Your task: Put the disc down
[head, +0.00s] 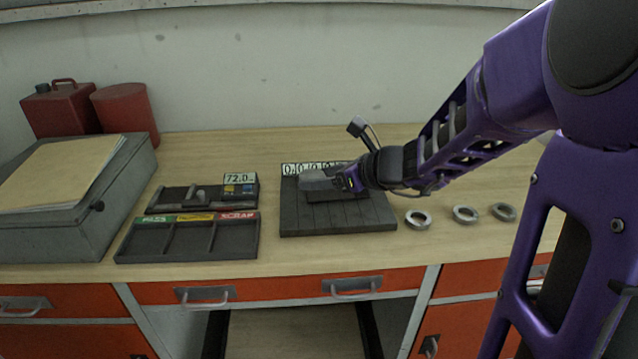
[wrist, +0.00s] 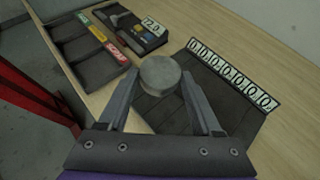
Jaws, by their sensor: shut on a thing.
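A round grey disc (wrist: 160,76) is held between the fingertips of my gripper (wrist: 158,90) in the wrist view. The jaws are shut on its sides. In the head view my gripper (head: 335,181) is over the dark slatted board (head: 300,222), which has a white strip of digits (head: 300,169) along its back edge. I cannot tell whether the disc touches the board or hangs just above it. My gripper hides part of the board's back.
A dark three-compartment tray (head: 187,242) with green, yellow and red labels lies left of the board. A gauge (head: 200,197) reading 72.0 is behind it. Three metal rings (head: 465,214) lie to the right. A grey case (head: 90,195) and red cans (head: 125,112) stand far left.

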